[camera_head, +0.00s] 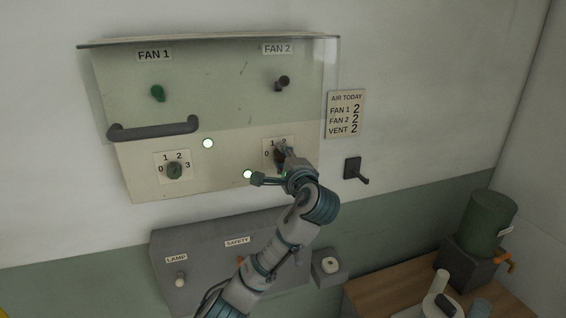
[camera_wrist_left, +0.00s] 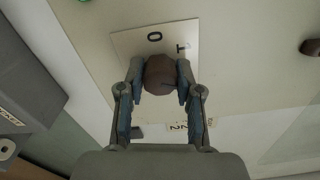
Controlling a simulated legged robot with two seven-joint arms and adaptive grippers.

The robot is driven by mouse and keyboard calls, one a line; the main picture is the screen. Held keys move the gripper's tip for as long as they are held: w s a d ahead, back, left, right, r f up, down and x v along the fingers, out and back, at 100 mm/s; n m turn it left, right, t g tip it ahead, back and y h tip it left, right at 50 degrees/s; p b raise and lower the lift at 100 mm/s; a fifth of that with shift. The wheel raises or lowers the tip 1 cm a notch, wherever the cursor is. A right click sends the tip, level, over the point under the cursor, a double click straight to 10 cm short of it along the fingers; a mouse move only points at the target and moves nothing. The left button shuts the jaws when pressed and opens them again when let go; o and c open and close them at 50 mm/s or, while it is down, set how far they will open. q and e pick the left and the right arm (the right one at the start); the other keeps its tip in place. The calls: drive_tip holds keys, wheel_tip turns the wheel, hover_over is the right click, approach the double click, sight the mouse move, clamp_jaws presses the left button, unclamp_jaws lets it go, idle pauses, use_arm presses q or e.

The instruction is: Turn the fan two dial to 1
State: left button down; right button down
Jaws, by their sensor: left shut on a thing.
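The fan two dial is a dark brown knob (camera_wrist_left: 160,74) on a white plate (camera_wrist_left: 128,42) with printed numbers; 0 and 1 show in the wrist view. In the head view the plate (camera_head: 267,154) is under the FAN 2 label (camera_head: 277,48), and the gripper mostly hides the dial. My left gripper (camera_head: 283,158) is shut on the dial, with one finger on each side of it, as the wrist view (camera_wrist_left: 160,82) shows. I cannot tell which number the dial points at. My right gripper is not in view.
The fan one dial (camera_head: 174,170) is at left. A clear cover with a dark handle (camera_head: 153,130) hangs over the upper panel. A black lever (camera_head: 354,170) and the AIR TODAY card (camera_head: 345,114) are at right. The LAMP and SAFETY box (camera_head: 200,247) is below.

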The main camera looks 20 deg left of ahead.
use_arm(q)
drive_tip(key=n, duration=0.2)
drive_tip(key=n+b, duration=0.1)
drive_tip(key=n, duration=0.2)
drive_tip(key=shift+w+d+f+n, duration=0.1)
drive_tip(key=shift+f+n, duration=0.2)
drive_tip(key=shift+f, duration=0.1)
drive_tip(key=n+b, duration=0.1)
drive_tip(key=n, duration=0.3)
drive_tip(key=shift+n, duration=0.3)
drive_tip(key=c, duration=0.9)
unclamp_jaws()
drive_tip(key=shift+o, duration=0.7)
drive_tip(key=shift+r, duration=0.1)
